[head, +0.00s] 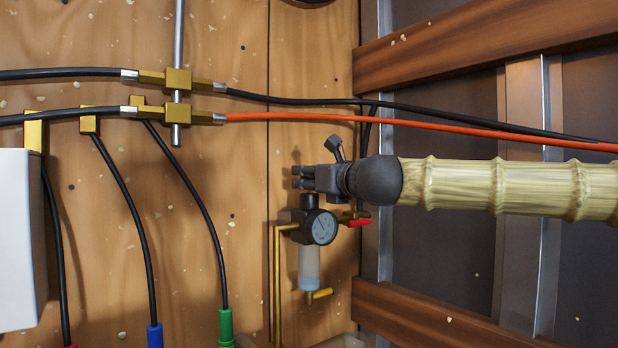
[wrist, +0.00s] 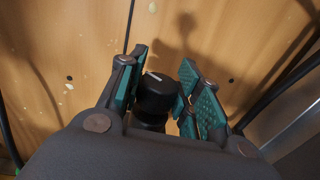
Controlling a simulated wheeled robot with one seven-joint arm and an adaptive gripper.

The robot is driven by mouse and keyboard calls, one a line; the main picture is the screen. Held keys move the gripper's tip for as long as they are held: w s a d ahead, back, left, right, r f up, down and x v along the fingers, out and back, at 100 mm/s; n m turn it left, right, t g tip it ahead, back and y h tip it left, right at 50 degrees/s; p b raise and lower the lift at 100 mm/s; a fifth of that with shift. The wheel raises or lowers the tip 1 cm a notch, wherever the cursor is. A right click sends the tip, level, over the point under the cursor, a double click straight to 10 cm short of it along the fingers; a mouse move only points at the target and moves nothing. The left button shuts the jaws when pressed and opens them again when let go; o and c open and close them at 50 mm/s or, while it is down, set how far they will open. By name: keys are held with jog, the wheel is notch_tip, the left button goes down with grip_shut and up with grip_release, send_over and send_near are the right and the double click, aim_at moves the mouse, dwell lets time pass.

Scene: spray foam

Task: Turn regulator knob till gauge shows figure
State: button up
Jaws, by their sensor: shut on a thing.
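The regulator knob (wrist: 158,94) is a black round cap with a white mark on its top in the wrist view. My gripper (wrist: 160,90) has its green-padded fingers on both sides of the knob and is shut on it. In the head view my gripper (head: 308,178) reaches in from the right, at the top of the regulator, and hides the knob. The gauge (head: 321,228) is a round white dial with a dark rim on the front of the regulator body (head: 292,217). Its figures and needle are too small to read.
A clear bowl (head: 309,268) hangs below the regulator, with a brass drain (head: 319,295) beneath. A red-handled valve (head: 357,222) sits on its right. A brass pipe (head: 276,290) runs down its left. Black hoses and an orange hose (head: 420,127) cross above my arm.

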jog(key=shift+w+r+n+g+y+p, duration=0.1)
jog(key=shift+r+n+g+y+p, duration=0.1)
jog(key=shift+n+g+y+p, duration=1.55)
jog(key=n+g+y+p, duration=0.1)
jog(key=y+p, duration=0.1)
jog(key=p, duration=0.1)
jog(key=shift+g, duration=0.35)
jog(key=shift+n+p, duration=0.25)
jog(key=shift+p, duration=0.25)
jog(key=shift+f+g+p, duration=0.2)
jog(key=shift+g+p, duration=0.1)
jog(key=shift+g, duration=0.1)
jog(key=o, duration=1)
jog(key=shift+d, duration=0.1)
jog(key=shift+o, duration=0.2)
jog(key=v, duration=1.2)
jog(key=shift+f, duration=0.2)
